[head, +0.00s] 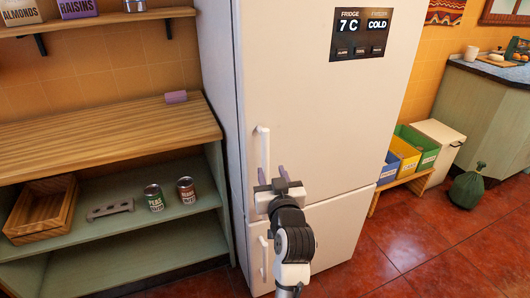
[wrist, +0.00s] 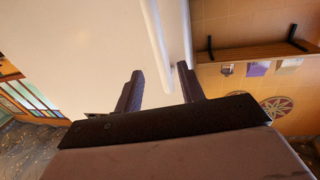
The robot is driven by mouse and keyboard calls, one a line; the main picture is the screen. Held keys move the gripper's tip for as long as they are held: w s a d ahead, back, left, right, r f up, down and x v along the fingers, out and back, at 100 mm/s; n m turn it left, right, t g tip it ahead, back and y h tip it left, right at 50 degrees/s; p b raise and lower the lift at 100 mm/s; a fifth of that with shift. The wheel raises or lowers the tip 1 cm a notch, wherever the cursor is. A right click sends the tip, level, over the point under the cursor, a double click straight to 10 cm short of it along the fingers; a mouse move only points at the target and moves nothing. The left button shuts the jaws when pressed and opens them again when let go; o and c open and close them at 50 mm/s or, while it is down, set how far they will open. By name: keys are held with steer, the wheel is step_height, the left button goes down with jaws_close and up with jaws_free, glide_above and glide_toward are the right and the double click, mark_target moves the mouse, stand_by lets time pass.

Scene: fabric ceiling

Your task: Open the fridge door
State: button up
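The white fridge (head: 320,120) stands in the middle of the head view, its upper door closed above a closed lower door (head: 335,230). A white vertical handle (head: 263,150) is on the left side of the upper door. It also shows as a pale bar in the wrist view (wrist: 155,40). My gripper (head: 273,173) is in front of the door by the handle's lower end. Its two dark fingers are apart and empty. In the wrist view, the handle's end appears between the fingers (wrist: 160,85); I cannot tell its depth relative to the fingertips.
A lower door handle (head: 264,258) is partly beside my arm. Wooden shelving (head: 100,140) with cans and a crate (head: 40,210) stands close on the left. Red floor (head: 430,245) is clear at front right.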

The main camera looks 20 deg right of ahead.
mark_target(266, 158)
steer(key=w, duration=0.3)
steer(key=w+d+p, duration=0.1)
steer(key=w, duration=0.1)
steer(key=w+p, duration=0.1)
steer(key=w, duration=0.2)
steer(key=shift+w+d, duration=0.15)
steer(key=shift+w, duration=0.15)
jaws_close()
